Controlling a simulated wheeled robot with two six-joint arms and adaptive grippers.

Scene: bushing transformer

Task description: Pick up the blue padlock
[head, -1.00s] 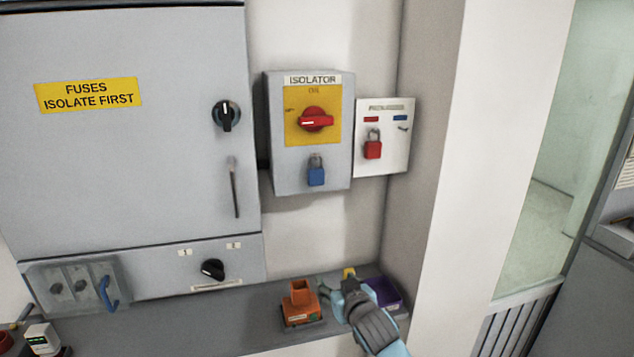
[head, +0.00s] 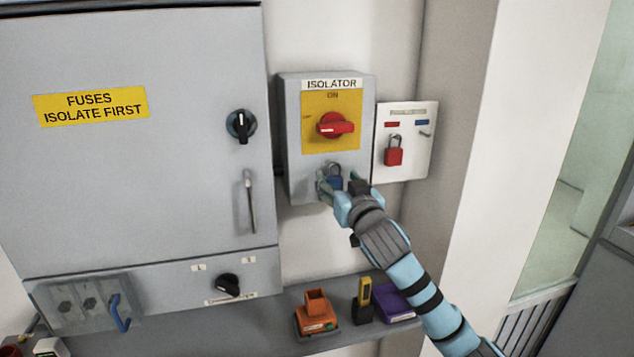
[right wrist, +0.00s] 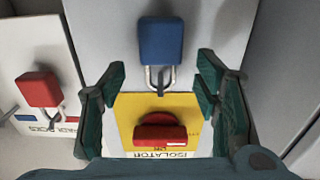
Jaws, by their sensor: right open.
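The blue padlock (head: 335,182) hangs by its shackle on the lower front of the grey isolator box (head: 293,140). My right gripper (head: 337,184) is in front of it and hides part of its body in the head view. In the right wrist view the blue padlock (right wrist: 161,42) is upside down in the picture, between and beyond the two open fingers (right wrist: 160,78). The fingers stand apart on either side and do not appear to touch it. My left gripper is not in view.
A red padlock (head: 394,153) hangs on a white board (head: 420,160) right of the isolator. The red rotary handle (head: 335,125) is above. An orange device (head: 316,312), a yellow-black tool (head: 364,295) and a purple box (head: 396,300) sit on the shelf below.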

